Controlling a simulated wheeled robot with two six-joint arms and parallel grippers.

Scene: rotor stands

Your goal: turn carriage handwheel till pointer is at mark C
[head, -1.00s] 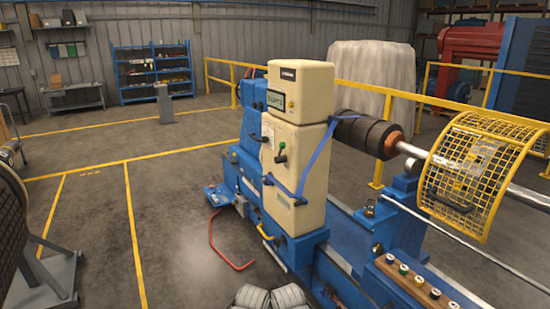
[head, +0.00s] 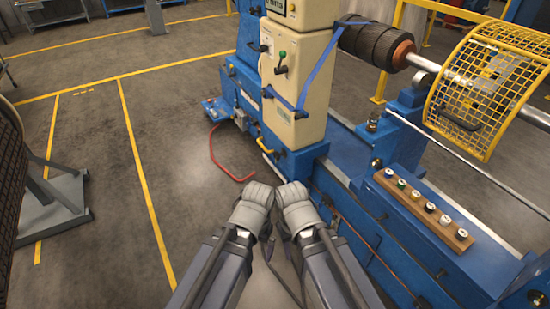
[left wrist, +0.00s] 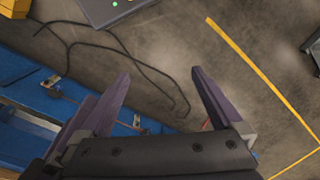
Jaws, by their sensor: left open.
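I cannot make out the carriage handwheel, its pointer or mark C in either view. The blue machine (head: 345,165) stands ahead and to the right in the head view, with its long bed running toward the lower right.
A cream cabinet (head: 300,90) with levers rises from the machine. A wooden strip (head: 428,212) holds several coloured knobs. A yellow mesh guard (head: 485,85) covers the shaft. Black cable (left wrist: 130,65) lies on the floor. Left floor is mostly clear.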

